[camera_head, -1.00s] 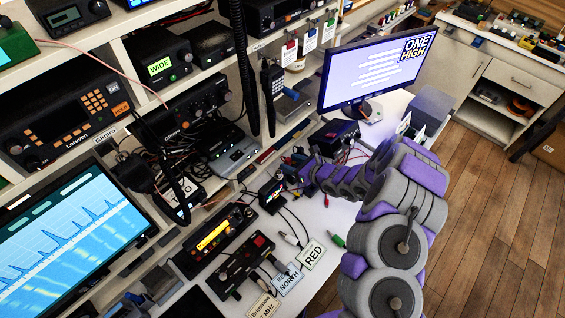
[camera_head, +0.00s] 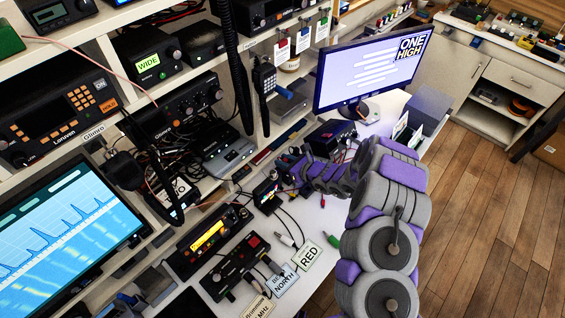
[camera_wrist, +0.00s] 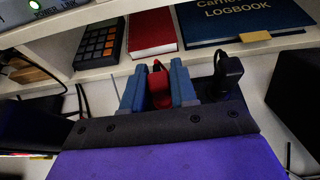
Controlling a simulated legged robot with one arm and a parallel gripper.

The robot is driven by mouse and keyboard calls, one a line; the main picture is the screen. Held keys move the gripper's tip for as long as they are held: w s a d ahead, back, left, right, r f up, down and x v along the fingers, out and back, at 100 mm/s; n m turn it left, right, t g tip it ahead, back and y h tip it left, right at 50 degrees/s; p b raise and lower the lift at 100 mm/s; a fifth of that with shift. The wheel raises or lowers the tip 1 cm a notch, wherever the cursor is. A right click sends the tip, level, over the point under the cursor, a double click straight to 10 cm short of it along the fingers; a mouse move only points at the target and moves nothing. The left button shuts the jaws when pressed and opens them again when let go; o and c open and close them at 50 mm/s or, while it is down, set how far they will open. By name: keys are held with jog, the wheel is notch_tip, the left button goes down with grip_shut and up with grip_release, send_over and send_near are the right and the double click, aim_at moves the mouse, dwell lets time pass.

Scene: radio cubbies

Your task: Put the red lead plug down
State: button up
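In the wrist view, the red lead plug (camera_wrist: 160,89) sits between the two blue fingers of my gripper (camera_wrist: 159,92), which appear closed against its sides. A dark lead shows at its far end. In the head view, my arm reaches over the white desk toward the shelves, and the gripper end (camera_head: 292,168) is small and crowded among dark gear. The red plug cannot be made out clearly there. A card reading RED (camera_head: 309,254) lies on the desk, left of my arm.
A black box with a black plug (camera_wrist: 229,72) stands close right of my fingers. A red book (camera_wrist: 152,32) and a blue logbook (camera_wrist: 240,22) lie on the shelf beyond. A green plug (camera_head: 334,240) and a white plug (camera_head: 287,240) lie on the desk. A monitor (camera_head: 365,70) stands behind.

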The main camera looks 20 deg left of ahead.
jog(key=shift+d+r, duration=0.1)
jog(key=shift+d, duration=0.3)
jog(key=shift+c, duration=0.7)
jog(key=shift+d, duration=0.1)
jog(key=shift+c, duration=0.7)
grip_shut()
jog(key=shift+a+f, duration=0.25)
jog(key=shift+a, duration=0.7)
jog(key=shift+d, duration=0.25)
